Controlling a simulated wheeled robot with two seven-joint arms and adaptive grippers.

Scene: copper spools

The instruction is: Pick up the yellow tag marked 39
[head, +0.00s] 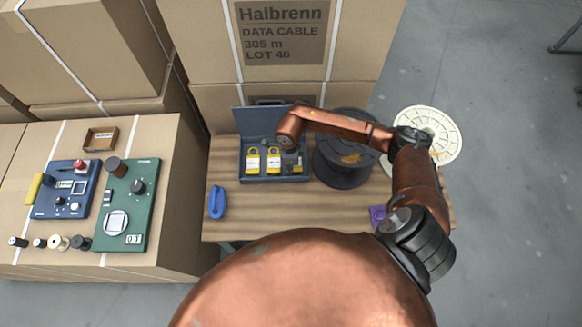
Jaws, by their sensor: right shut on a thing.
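Several yellow tags stand in a row in an open blue-grey case (251,121) on the wooden table. The left tag (253,161) and the middle tag (273,161) show white labels, too small to read. A third yellow tag (298,169) at the right end is mostly hidden by my right gripper (290,164). My right arm reaches in from the right, and its gripper points down into the case, shut on this third tag. I cannot tell which tag is marked 39. My left gripper is not in view.
A black spool (343,166) stands close right of the case, under my right forearm. A cream spool (428,135) is farther right. A blue handled object (216,202) lies at the table's left. Green (142,182) and blue (51,199) panels lie on a carton to the left.

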